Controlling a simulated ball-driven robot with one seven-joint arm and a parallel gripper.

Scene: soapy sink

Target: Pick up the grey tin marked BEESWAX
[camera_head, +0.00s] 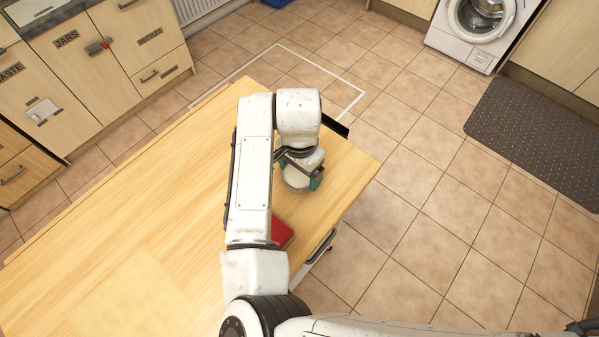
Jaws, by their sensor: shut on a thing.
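My gripper (299,171) is over the far right part of the wooden table (130,225), pointing down. It is shut on a pale grey round tin (294,183), with its teal-tipped fingers on either side. My gripper and wrist hide part of the tin, and no BEESWAX marking can be read from here. I cannot tell whether the tin touches the table or is held above it.
A red flat object (281,232) lies on the table beside my arm, partly hidden. The table's left part is bare. Cabinets (70,75) stand at the far left, a washing machine (480,28) at the back right. A dark mat (540,135) lies on the tiled floor.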

